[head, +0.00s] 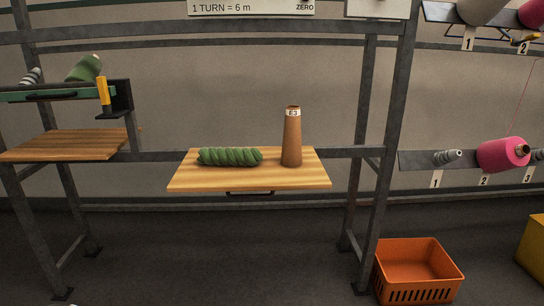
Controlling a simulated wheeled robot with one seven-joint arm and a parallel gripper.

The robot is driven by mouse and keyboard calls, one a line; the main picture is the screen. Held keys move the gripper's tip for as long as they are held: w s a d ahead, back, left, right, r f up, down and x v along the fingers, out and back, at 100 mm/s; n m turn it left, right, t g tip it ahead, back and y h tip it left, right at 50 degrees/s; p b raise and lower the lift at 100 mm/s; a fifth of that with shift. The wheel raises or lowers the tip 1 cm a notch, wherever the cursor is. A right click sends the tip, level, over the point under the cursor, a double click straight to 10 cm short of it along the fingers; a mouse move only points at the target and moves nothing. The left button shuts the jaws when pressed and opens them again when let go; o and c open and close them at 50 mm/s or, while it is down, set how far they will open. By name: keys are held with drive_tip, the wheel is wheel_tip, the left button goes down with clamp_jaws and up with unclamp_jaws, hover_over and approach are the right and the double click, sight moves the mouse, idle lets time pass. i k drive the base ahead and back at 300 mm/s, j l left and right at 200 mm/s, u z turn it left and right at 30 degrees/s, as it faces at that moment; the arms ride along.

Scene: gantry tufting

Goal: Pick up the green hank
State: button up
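The green hank (230,157) is a twisted dark-green bundle in the head view. It lies on its side on the left half of a small wooden shelf (250,182) in the middle of the gantry. A brown cone (291,140) labelled E3 stands upright on the same shelf, to the right of the hank with a small gap between them. My gripper is not in view.
Grey gantry posts (387,140) flank the shelf. Another wooden shelf (70,145) is at left, below a green cone (84,68). A pink spool (502,154) sits on the right rail. An orange basket (418,272) stands on the floor at lower right.

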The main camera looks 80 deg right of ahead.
sight(245, 156)
drive_tip(key=z, duration=2.2)
